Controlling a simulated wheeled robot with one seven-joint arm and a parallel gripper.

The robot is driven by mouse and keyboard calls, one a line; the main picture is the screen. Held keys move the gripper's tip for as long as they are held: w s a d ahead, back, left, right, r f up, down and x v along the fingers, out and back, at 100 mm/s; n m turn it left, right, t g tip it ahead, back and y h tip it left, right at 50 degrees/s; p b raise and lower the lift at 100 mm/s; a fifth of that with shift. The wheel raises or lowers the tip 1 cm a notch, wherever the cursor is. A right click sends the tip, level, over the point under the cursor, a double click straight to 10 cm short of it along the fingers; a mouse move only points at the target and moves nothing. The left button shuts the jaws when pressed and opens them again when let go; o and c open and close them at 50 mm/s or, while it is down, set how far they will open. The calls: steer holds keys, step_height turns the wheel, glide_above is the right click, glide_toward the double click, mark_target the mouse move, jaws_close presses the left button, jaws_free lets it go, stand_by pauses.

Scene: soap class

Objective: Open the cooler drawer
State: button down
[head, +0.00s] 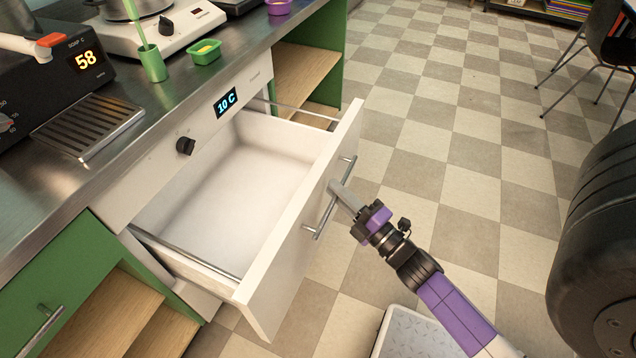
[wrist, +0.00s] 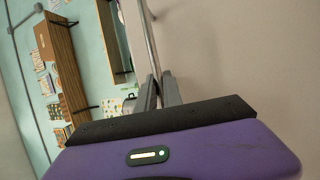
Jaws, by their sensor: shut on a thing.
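The cooler drawer (head: 225,205) is white and empty, and stands pulled well out from under the counter. Its blue display (head: 226,102) reads 10 C, with a black knob (head: 186,147) beside it. A metal bar handle (head: 321,217) runs along the drawer's front panel (head: 268,275). My gripper (head: 338,190) is shut on the handle near its middle. In the wrist view, my gripper's fingers (wrist: 160,92) close around the handle bar (wrist: 149,38), in front of the pale drawer front (wrist: 230,55).
The steel counter (head: 110,165) carries a drip grille (head: 88,127), a heater reading 58, a white hotplate and small green containers (head: 204,52). Open wooden shelves flank the drawer. A grey floor platform (head: 420,335) lies below my arm. The checkered floor (head: 450,150) at right is mostly clear.

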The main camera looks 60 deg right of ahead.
steer(key=shift+s, duration=0.5)
steer(key=c, duration=1.8)
jaws_free()
steer(key=shift+o, duration=0.2)
steer(key=shift+s, duration=0.1)
steer(key=v, duration=0.7)
steer(key=shift+s+a, duration=0.15)
steer(key=shift+s, duration=0.1)
steer(key=shift+f, duration=0.1)
